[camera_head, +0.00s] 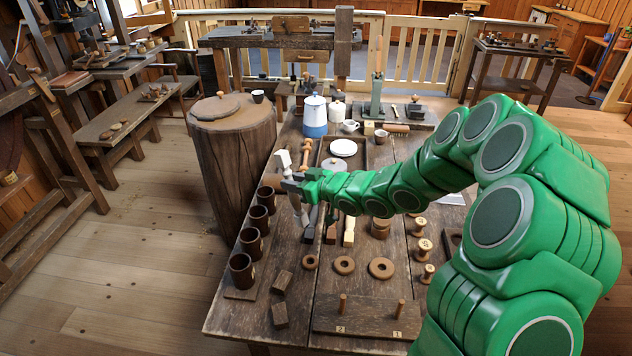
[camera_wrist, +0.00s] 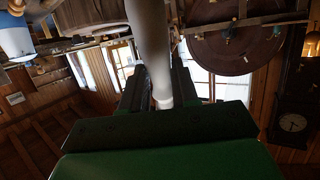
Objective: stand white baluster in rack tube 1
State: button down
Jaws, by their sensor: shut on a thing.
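My gripper (camera_head: 291,184) is shut on the white baluster (camera_head: 283,161) and holds it above the left part of the table. The baluster is close to upright, tilted a little, with parts above and below the jaws. In the wrist view the white baluster (camera_wrist: 149,40) runs from the top edge down between the dark jaws of my gripper (camera_wrist: 160,92). The rack of dark brown tubes stands along the table's left edge, with a front tube (camera_head: 241,270), two middle tubes and a back tube (camera_head: 265,198). I cannot read which tube is number 1. The baluster is apart from the tubes.
Several turned pieces (camera_head: 348,232) lie right of the gripper. Wooden rings (camera_head: 344,265), small blocks (camera_head: 280,315) and a peg board (camera_head: 365,318) lie toward the front. A blue-and-white pot (camera_head: 314,118) and a white plate (camera_head: 343,148) stand behind. A round stump (camera_head: 232,150) is left of the table.

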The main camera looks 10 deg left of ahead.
jog(key=s+a+r+n+g+y, duration=0.3)
jog(key=s+a+r+g, duration=0.15)
jog(key=s, duration=0.45)
jog(key=s+a+r+n+g+y, duration=0.2)
jog(key=s+a+r+n+g, duration=0.15)
jog(key=s+a, duration=0.35)
jog(key=shift+m+t, duration=0.35)
jog(key=shift+t, duration=0.05)
jog(key=shift+s+d+f, duration=0.15)
jog(key=shift+s+f, duration=0.05)
jog(key=shift+f, duration=0.6)
jog(key=shift+s+d+f, duration=0.15)
jog(key=shift+f, duration=0.65)
jog(key=shift+s+d+f, duration=0.15)
jog(key=shift+s+f, duration=0.05)
jog(key=shift+f, duration=0.6)
jog(key=shift+f, duration=0.5)
jog(key=shift+f, duration=0.4)
jog(key=shift+f, duration=0.45)
jog(key=shift+f, duration=0.85)
jog(key=shift+f, duration=0.2)
jog(key=shift+f, duration=1.25)
